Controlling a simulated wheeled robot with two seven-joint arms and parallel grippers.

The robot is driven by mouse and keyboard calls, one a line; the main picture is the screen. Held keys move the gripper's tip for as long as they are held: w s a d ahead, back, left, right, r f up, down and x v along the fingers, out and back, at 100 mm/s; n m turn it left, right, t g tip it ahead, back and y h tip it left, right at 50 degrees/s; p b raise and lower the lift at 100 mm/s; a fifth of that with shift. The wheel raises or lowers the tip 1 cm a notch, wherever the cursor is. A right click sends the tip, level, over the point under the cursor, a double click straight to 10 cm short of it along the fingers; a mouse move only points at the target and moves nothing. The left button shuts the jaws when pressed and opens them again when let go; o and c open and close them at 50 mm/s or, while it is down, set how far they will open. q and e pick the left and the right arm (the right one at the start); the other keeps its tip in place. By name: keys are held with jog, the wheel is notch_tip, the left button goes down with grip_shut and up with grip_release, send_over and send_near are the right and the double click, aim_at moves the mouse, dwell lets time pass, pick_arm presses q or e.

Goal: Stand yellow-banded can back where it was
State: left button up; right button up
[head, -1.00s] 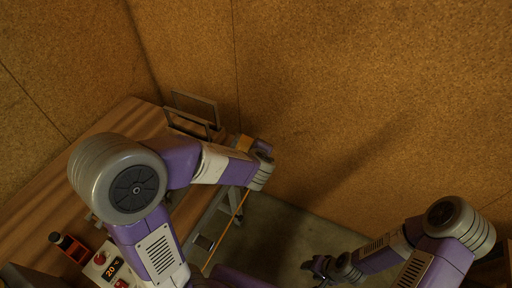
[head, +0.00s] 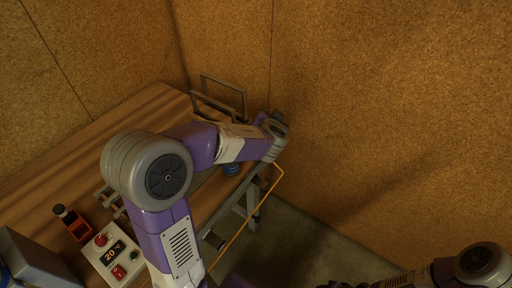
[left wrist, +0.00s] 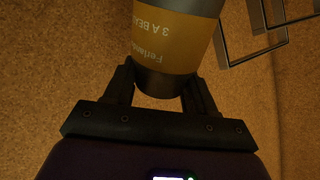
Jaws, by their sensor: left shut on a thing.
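The yellow-banded can (left wrist: 172,40) fills the upper middle of the left wrist view. It has a grey upper part, a wide yellow band with lettering that reads upside down, and a dark metal end toward my palm. My left gripper (left wrist: 161,80) is shut on it, one dark finger on each side. In the head view the can and the left fingers are hidden behind my left wrist, which is over the table's far right end.
A metal frame (head: 243,103) stands at the table's back, close to my left wrist; it also shows in the left wrist view (left wrist: 262,57). A blue object (head: 231,169) sits below my left forearm. A control box (head: 112,255) and a red-black item (head: 72,222) are front left. An orange line (head: 262,207) borders the table's right side.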

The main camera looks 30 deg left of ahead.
pick_arm(q)
jog(key=w+a+n+t+y+b, duration=0.2)
jog(key=w+a+n+y+b, duration=0.1)
jog(key=a+n+y+b, duration=0.5)
jog(key=shift+n+h, duration=0.5)
jog(key=shift+h, duration=0.4)
jog(key=f, duration=0.6)
jog(key=d+f, duration=0.1)
jog(key=f, duration=0.2)
jog(key=shift+s+d+f, duration=0.1)
jog(key=shift+f, duration=0.25)
jog(key=shift+f+b, duration=0.1)
jog(key=shift+b, duration=0.3)
jog(key=o, duration=1.2)
jog(key=v, duration=1.2)
jog(key=shift+s+p, duration=0.1)
jog(key=shift+p, duration=0.2)
